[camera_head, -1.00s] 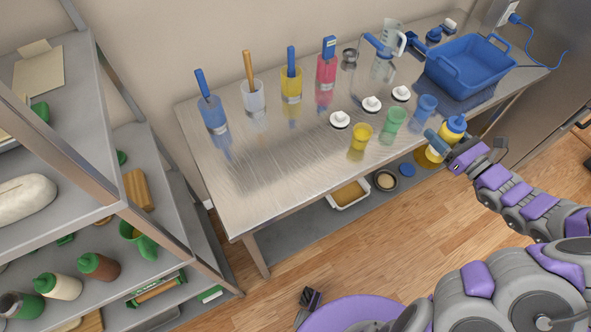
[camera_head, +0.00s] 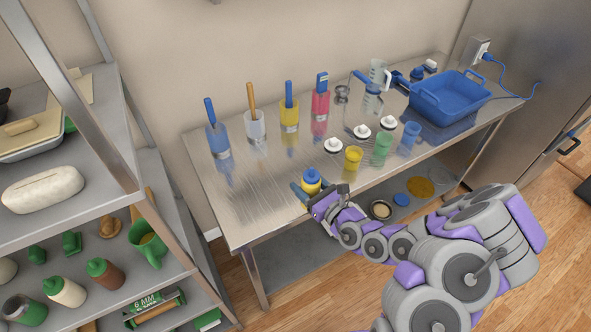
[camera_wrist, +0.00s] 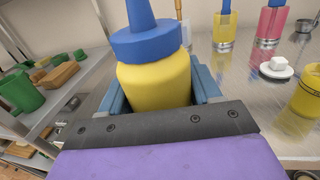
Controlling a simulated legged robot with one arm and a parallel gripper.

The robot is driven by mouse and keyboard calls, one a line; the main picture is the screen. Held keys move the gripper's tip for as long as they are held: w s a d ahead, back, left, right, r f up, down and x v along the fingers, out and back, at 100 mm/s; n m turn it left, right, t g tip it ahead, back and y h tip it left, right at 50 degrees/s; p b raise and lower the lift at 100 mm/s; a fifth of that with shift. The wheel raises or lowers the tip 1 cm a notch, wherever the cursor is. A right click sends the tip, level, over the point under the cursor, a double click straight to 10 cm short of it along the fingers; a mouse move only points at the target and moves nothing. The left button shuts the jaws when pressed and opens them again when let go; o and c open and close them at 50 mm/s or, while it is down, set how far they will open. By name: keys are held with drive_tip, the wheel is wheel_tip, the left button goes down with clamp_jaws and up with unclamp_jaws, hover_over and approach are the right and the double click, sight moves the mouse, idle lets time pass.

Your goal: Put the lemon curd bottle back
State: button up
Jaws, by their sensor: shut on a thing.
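The lemon curd bottle is yellow with a blue nozzle cap; in the head view the bottle (camera_head: 312,184) is upright in my gripper (camera_head: 306,193) at the front edge of the steel table. My gripper is shut on it. In the wrist view the bottle (camera_wrist: 155,82) stands between the two blue fingers (camera_wrist: 160,95), and its lower part is hidden by the gripper body. I cannot tell whether its base touches the table.
At left, a shelf rack (camera_head: 100,225) holds green-capped bottles, a green jug (camera_head: 148,243) and bread (camera_head: 42,189).

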drive_tip(key=w+a+f+b, duration=0.1)
drive_tip(key=w, duration=0.3)
drive_tip(key=w+a+f+b, duration=0.1)
drive_tip(key=w+a+f, duration=0.1)
drive_tip(key=w, duration=0.3)
drive_tip(key=w+a+f+b, duration=0.1)
drive_tip(key=w+a+f, duration=0.1)
drive_tip(key=w, duration=0.3)
drive_tip(key=shift+w+a+f+b, duration=0.1)
drive_tip(key=shift+a+b, duration=0.1)
drive_tip(key=shift+b, duration=0.15)
drive_tip(key=o, duration=1.2)
drive_tip(key=p+v, duration=0.2)
drive_tip(key=v, duration=1)
drive_tip(key=shift+d, duration=0.15)
